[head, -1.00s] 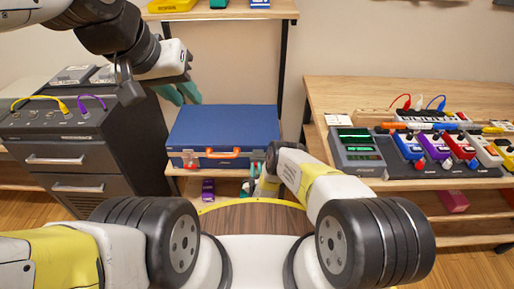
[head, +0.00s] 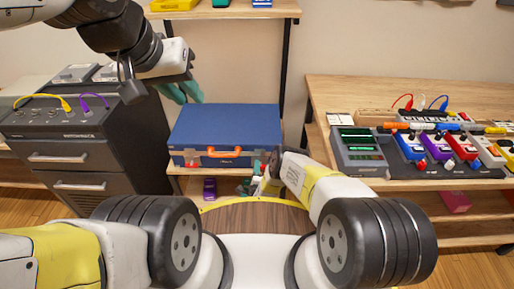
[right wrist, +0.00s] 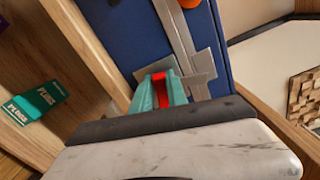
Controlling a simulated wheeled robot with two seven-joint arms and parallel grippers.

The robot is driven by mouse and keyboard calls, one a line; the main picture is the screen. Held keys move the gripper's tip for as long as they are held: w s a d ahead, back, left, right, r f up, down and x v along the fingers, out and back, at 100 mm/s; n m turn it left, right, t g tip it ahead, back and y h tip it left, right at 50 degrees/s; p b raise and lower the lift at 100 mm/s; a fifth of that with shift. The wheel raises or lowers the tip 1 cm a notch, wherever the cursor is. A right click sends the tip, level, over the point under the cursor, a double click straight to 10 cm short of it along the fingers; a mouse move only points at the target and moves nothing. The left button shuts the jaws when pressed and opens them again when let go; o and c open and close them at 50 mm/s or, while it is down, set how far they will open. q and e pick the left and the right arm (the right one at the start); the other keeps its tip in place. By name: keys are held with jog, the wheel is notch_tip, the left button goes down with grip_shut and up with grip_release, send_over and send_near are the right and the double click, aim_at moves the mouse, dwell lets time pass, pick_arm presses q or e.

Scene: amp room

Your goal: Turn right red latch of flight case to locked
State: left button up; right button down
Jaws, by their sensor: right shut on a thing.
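The blue flight case (head: 224,127) lies closed on a wooden shelf, with an orange handle (head: 224,152) on its front. In the right wrist view the case's blue front (right wrist: 135,35) and grey metal trim (right wrist: 175,30) show. The right red latch (right wrist: 158,76) sits between the teal fingers of my right gripper (right wrist: 159,88), which is shut on it. How far the latch is turned cannot be told. In the head view my right arm hides most of this gripper. My left gripper (head: 182,92) hangs above the left of the case, teal fingers apart and empty.
A dark amp cabinet (head: 80,150) with cables stands at the left. A wooden table (head: 335,95) with a pedal board stands at the right. A purple toy car (head: 209,188) is on the lower shelf. A teal box (right wrist: 36,103) lies near the right gripper.

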jog(key=shift+f+n, duration=0.25)
jog(key=shift+n, duration=0.95)
jog(key=shift+d, duration=0.1)
jog(key=c, duration=1.3)
grip_release()
jog(key=s, duration=0.8)
